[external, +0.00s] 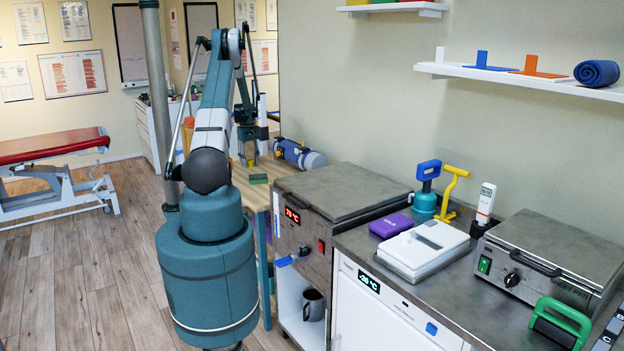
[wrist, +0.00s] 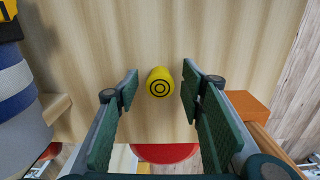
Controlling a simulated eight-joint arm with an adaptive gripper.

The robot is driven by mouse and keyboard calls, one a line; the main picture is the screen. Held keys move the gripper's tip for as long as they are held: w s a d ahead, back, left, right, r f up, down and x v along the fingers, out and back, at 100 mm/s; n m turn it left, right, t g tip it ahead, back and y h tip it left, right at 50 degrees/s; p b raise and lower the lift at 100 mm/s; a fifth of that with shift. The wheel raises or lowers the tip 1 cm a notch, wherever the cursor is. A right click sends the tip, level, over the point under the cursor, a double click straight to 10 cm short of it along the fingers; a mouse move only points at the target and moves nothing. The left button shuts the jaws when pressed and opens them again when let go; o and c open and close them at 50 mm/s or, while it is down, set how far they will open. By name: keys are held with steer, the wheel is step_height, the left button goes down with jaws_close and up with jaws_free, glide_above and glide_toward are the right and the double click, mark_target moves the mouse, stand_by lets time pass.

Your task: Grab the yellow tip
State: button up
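The yellow tip (wrist: 160,84) is a small rounded yellow piece with dark concentric rings on its end. It is on the pale wooden table (wrist: 85,60), in the upper middle of the wrist view. My gripper (wrist: 160,76) is open, with its green-padded fingers on either side of the tip. A gap shows between the tip and each finger, and nothing is held. In the external view my gripper (external: 249,155) is low over the wooden table, and the tip is too small there to tell clearly.
A blue-and-grey roll (wrist: 22,95) lies left of my gripper; it also shows in the external view (external: 300,154). An orange block (wrist: 249,106) is to the right and a red round thing (wrist: 165,152) is below. A metal-topped unit (external: 340,190) stands beside the table.

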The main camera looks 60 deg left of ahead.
mark_target(250, 160)
steer(key=c, duration=0.9)
steer(key=shift+o, duration=0.2)
steer(key=shift+r, duration=0.2)
steer(key=shift+r, duration=4.85)
steer(key=shift+p, duration=0.3)
